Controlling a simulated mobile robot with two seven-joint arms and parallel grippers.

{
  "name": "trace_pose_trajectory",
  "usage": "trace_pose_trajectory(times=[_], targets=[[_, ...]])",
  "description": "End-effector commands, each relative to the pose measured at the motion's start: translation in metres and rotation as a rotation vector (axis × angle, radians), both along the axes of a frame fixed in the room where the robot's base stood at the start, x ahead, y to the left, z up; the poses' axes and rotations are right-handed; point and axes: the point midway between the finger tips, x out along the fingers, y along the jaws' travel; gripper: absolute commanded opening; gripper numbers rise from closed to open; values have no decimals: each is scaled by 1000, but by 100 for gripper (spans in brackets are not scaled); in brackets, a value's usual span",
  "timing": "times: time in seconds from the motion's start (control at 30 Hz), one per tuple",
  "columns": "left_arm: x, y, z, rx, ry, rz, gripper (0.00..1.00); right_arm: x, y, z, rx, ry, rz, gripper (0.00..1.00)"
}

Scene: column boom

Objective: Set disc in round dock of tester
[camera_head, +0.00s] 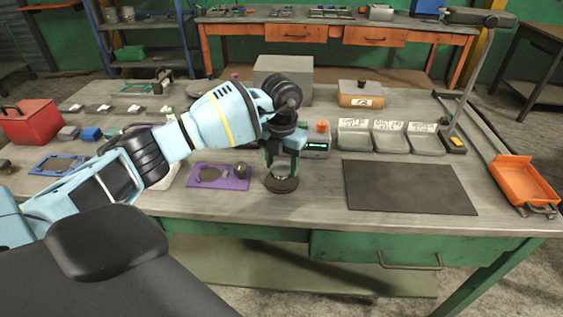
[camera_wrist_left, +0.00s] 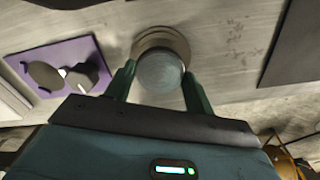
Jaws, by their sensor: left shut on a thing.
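My left gripper (camera_head: 283,160) points down over the front of the workbench, its green fingers on either side of a round grey disc. In the left wrist view the disc (camera_wrist_left: 160,72) sits between the fingertips (camera_wrist_left: 158,88), which are shut on it. A wider dark round base (camera_head: 281,185) is directly under the fingers; its rim (camera_wrist_left: 160,36) shows behind the disc. I cannot tell whether the disc touches it. A small grey device with a green display and orange knob (camera_head: 319,140) stands just behind right; I cannot tell which part is the tester. My right gripper is not in view.
A purple plate (camera_head: 202,184) with a round dark area and a small knob-like piece lies left of the gripper. A dark mat (camera_head: 408,187) lies to the right, bare. Grey bins (camera_head: 389,138), a lamp, an orange tray (camera_head: 522,179) and a red box (camera_head: 29,122) stand around.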

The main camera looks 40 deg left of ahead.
Motion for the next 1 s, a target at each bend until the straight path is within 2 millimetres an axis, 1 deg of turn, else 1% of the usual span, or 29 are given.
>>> trace_pose_trajectory(times=[0.2, 0.77, 0.8, 0.93, 1.0], targets=[[0, 0, 1, -1, -2, 0, 15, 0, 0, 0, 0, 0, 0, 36], [-2, 0, -15, 1, 8, 0, 15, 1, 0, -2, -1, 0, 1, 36], [-2, 0, -17, 2, 12, -1, 58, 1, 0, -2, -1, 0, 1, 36], [-3, 0, -18, 2, 15, -1, 75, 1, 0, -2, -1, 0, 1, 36], [-3, -1, -19, 1, 16, -1, 76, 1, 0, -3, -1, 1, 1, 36]])
